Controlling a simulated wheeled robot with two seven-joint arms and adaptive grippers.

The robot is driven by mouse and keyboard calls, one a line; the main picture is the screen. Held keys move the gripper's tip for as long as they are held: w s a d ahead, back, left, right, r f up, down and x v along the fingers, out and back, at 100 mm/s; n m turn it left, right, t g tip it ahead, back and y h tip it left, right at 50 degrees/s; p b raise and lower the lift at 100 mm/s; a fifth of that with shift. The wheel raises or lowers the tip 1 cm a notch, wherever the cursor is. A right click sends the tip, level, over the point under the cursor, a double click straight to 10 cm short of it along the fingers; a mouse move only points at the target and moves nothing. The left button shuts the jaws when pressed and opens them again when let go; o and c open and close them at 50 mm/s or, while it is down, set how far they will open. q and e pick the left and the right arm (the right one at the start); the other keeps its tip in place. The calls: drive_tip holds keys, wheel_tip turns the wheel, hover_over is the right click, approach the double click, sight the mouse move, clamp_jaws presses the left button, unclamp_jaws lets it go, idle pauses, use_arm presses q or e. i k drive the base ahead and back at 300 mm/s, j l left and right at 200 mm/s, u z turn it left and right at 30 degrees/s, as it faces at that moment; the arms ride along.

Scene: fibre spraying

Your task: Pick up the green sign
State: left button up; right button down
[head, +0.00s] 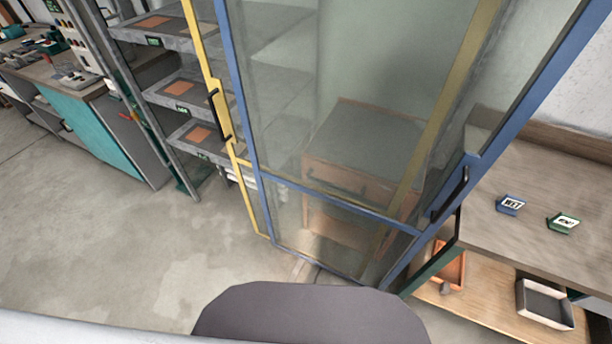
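The green sign (563,223) stands on the wooden table (535,180) at the right of the head view. It is a small green holder with a white label that has dark marks on it. A similar blue sign (511,204) stands to its left, a short gap away. Neither of my grippers is in view, and nothing is seen touching the signs.
A glass door with a blue frame (345,203) and a yellow-framed door (216,105) stand left of the table. A grey bin (545,304) and an orange bin (452,268) sit on the lower shelf. Metal shelves (170,95) are at the left. Open floor (110,240) lies front left.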

sight(562, 222)
drive_tip(key=z, duration=0.45)
drive_tip(key=l+z, duration=0.15)
drive_tip(key=z, duration=0.7)
drive_tip(key=i+z, duration=0.1)
drive_tip(key=z, duration=0.35)
